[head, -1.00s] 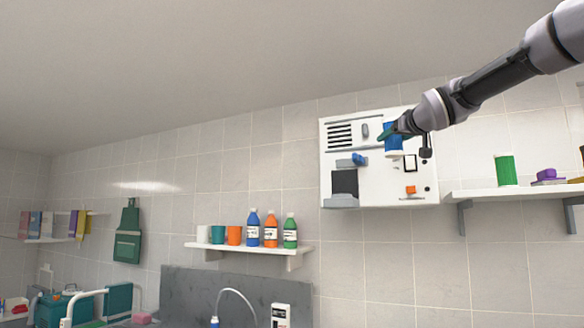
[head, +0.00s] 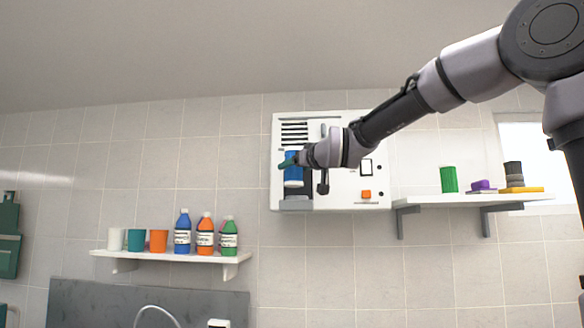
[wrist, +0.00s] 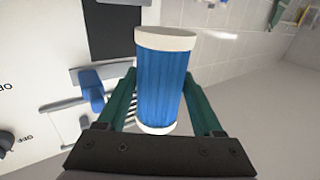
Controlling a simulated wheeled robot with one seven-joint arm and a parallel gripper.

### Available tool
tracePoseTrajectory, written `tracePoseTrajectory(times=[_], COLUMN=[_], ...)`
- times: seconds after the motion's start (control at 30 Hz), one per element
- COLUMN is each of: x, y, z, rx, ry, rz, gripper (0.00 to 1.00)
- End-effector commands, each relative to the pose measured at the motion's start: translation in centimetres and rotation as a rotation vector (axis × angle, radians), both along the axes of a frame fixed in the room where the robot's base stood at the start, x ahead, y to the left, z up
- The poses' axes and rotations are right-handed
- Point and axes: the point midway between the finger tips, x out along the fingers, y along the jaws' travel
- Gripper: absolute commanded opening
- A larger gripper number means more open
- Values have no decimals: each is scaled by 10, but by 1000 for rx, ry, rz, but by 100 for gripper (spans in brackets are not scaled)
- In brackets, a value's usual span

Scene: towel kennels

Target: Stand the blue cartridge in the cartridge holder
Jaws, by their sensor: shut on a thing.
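The blue cartridge (head: 293,176), a ribbed cylinder with pale ends, is between the green fingers of my gripper (head: 287,163). The wrist view shows the cartridge (wrist: 160,88) with a finger on each side; my gripper (wrist: 160,100) is shut on it. In the head view the cartridge looks roughly upright, in front of the dark recess of the white wall unit. A grey ledge (head: 295,206) below it looks like the cartridge holder. I cannot tell the gap between them. The dark recess (wrist: 115,28) shows beside the cartridge in the wrist view.
The white wall unit (head: 345,197) carries vents, an orange button (head: 366,194) and knobs. A blue lever (wrist: 92,88) shows in the wrist view. A right shelf (head: 430,201) holds a green cylinder (head: 448,180) and other items. A left shelf (head: 165,253) holds cups and bottles.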

Motion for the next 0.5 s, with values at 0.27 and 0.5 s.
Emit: tracePoseTrajectory(times=[0.27, 0.5], x=[20, 37], y=[0, -1], z=[-2, -4], rx=[-2, -2], ry=[-1, -1], rz=[0, 0], gripper=[7, 7])
